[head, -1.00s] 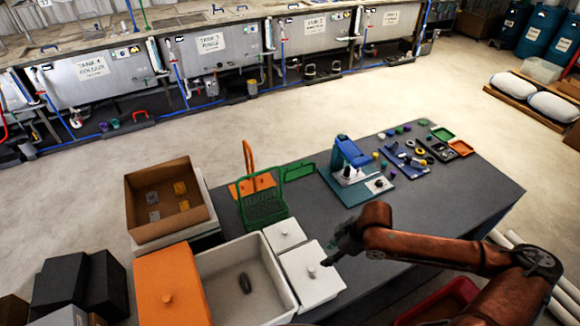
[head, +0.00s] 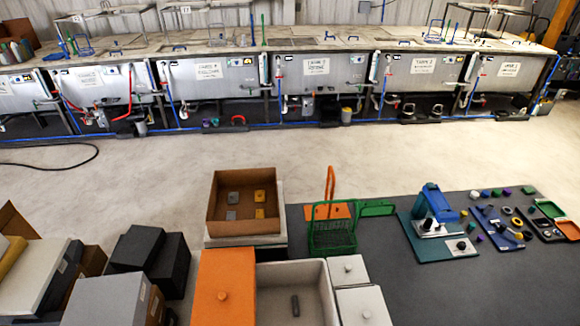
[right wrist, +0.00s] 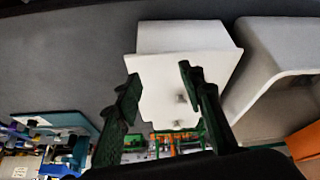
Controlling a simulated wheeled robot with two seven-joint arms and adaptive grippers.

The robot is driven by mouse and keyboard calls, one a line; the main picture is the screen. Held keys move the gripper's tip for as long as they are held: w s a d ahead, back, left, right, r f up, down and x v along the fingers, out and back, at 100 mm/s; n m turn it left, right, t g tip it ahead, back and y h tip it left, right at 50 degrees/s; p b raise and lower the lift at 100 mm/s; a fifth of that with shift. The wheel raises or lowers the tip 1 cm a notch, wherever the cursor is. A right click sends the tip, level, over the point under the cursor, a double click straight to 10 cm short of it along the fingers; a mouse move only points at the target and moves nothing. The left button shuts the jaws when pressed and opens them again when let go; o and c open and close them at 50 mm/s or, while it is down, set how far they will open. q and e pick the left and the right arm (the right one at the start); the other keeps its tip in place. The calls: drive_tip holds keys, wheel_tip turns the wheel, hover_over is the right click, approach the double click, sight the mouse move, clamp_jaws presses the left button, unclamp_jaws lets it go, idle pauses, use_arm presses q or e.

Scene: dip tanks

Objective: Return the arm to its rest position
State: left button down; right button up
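My right gripper (right wrist: 158,88) shows in the right wrist view. Its two dark fingers stand well apart with nothing held between them. Beyond the fingers is a white lidded box (right wrist: 160,100), which also shows in the head view (head: 363,308). I cannot tell the exact height of the gripper above the box. Neither of my arms shows in the head view now, and my left gripper is in no view.
The grey table (head: 400,285) holds a green basket (head: 332,236), a pale open bin (head: 268,285), an orange lidded box (head: 223,288), a cardboard box (head: 243,205) and a blue device (head: 437,205). Dark boxes (head: 150,258) stand left. Pale floor (head: 400,150) separates the table from the tanks.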

drive_tip(key=s+d+f+m+g+h, duration=0.2)
drive_tip(key=s+d+f+m, duration=0.1)
drive_tip(key=s, duration=0.5)
wheel_tip(320, 180, down, 42)
drive_tip(key=s+a+g+b, duration=0.1)
drive_tip(key=s+b, duration=0.2)
drive_tip(key=b, duration=0.7)
drive_tip(key=s+f+b, duration=0.3)
drive_tip(key=s+f, duration=0.5)
drive_tip(key=f, duration=0.3)
drive_tip(key=s+f+n+g+b, duration=0.1)
drive_tip(key=s+f+b, duration=0.3)
drive_tip(key=s+f, duration=0.5)
wheel_tip(320, 180, down, 2)
drive_tip(key=shift+s+a+f+y, duration=0.15)
drive_tip(key=shift+f+y, duration=0.05)
drive_tip(key=shift+y, duration=0.2)
